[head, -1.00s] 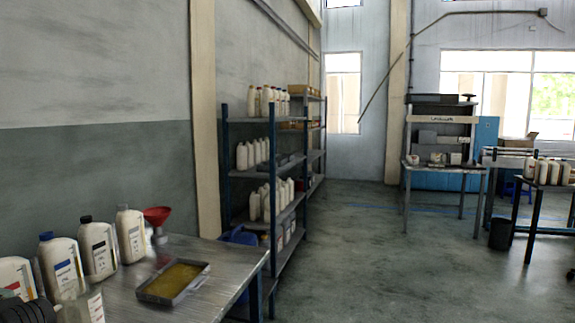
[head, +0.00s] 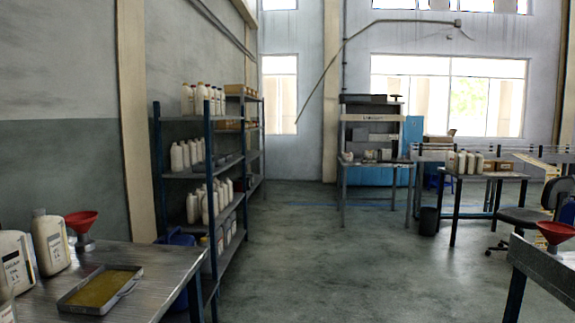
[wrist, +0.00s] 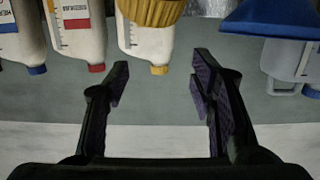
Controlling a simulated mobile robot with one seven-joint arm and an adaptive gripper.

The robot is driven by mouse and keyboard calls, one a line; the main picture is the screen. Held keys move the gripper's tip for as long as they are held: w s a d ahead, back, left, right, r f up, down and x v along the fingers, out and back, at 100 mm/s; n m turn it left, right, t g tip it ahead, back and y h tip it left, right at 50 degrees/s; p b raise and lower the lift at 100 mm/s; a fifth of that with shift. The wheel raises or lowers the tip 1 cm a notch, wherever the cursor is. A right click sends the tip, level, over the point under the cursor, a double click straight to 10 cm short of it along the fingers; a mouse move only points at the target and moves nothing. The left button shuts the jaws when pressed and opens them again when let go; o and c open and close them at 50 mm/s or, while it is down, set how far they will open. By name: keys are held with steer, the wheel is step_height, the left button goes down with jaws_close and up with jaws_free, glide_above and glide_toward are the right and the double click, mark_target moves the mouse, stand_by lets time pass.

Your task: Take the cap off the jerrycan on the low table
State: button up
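A blue rounded object (head: 181,238), possibly a jerrycan, stands behind the near-left table and is partly hidden by it. I cannot make out its cap, nor whether it stands on a low table. Another blue object (head: 567,210) is cut off at the right edge. My gripper (wrist: 160,63) is open and empty in the wrist view, and it is not visible in the head view. In the wrist view, bottles with blue, red and yellow caps (wrist: 159,70) appear upside down beyond the fingers.
The left metal table (head: 150,290) holds white bottles (head: 50,243), a red funnel (head: 82,226) and a tray of yellow liquid (head: 100,290). Shelves (head: 205,170) stand behind it. A table (head: 545,265) with a red funnel is at right. Open floor (head: 330,260) lies between.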

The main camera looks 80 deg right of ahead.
steer(key=shift+o, duration=1.2)
steer(key=s+r, duration=0.1)
steer(key=s, duration=1.1)
steer(key=shift+d+r, duration=0.15)
steer(key=shift+r, duration=0.25)
steer(key=shift+w, duration=0.1)
